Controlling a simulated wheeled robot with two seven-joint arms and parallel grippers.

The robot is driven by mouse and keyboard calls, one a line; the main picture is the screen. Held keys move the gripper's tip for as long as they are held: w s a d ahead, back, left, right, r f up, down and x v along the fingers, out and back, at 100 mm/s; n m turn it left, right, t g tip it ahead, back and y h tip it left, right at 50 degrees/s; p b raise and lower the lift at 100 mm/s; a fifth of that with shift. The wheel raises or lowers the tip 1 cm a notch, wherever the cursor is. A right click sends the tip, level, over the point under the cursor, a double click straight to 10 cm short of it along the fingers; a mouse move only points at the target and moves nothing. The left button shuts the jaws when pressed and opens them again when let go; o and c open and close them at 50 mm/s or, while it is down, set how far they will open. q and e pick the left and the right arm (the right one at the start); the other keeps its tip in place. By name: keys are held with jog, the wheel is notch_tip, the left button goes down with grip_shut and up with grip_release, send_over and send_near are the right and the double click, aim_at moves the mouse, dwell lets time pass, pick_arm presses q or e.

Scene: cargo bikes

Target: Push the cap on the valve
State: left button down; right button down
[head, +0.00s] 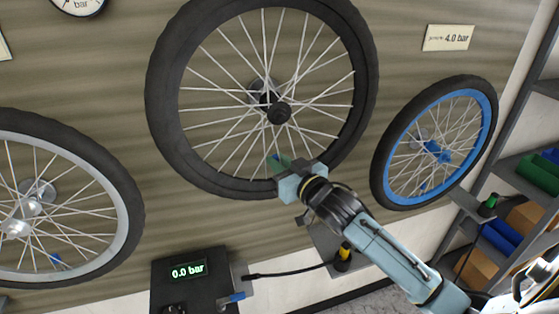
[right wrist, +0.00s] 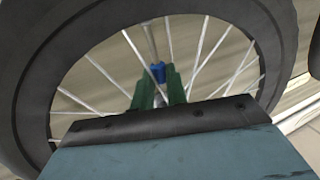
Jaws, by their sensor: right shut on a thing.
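My right gripper (head: 279,161) is at the lower inner edge of the middle wheel's rim (head: 232,185), with its green fingertips pointing up towards the hub. It is shut on a small blue cap (right wrist: 158,73), which shows between the green fingers in the right wrist view. A bluish-grey piece lies just below the cap between the fingers. The gripper body hides the rim there. My left gripper is not in view.
A wheel with a grey rim (head: 128,215) hangs at left, a blue-rimmed wheel (head: 488,112) at right. Below, a dark box (head: 165,285) reads 0.0 bar; its black hose (head: 290,273) runs to a yellow-and-black fitting (head: 344,254). Shelves with bins (head: 540,172) stand at far right.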

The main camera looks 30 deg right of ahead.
jog(key=shift+f, duration=0.4)
dwell(0.7)
jog(key=c, duration=1)
grip_release()
jog(key=s+p, duration=0.3)
jog(key=s, duration=0.7)
jog(key=shift+d, duration=0.35)
dwell(0.4)
